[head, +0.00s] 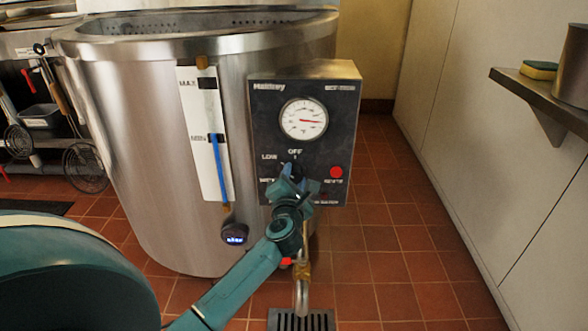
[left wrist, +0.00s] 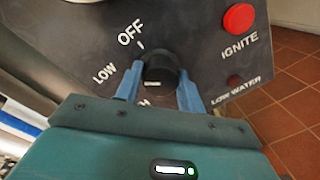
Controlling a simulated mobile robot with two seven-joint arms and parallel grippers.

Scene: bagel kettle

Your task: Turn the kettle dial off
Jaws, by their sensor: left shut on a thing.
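The kettle (head: 150,140) is a large steel vessel with a black control panel (head: 265,120) on its front. The black dial (left wrist: 160,68) sits below the word OFF, with LOW to its left, in the left wrist view. In the head view the dial (head: 297,168) is partly hidden by my gripper. My left gripper (head: 294,180) is at the dial; its blue fingers (left wrist: 158,88) are closed on the dial from both sides. A small white mark shows low on the dial; I cannot tell its setting surely. My right gripper is not in view.
The panel also has a round gauge (head: 304,119) and a red IGNITE button (left wrist: 239,18) right of the dial. A tap pipe (head: 302,290) and floor drain (head: 300,320) are below. A shelf (head: 540,95) juts from the right wall. Tiled floor is clear at right.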

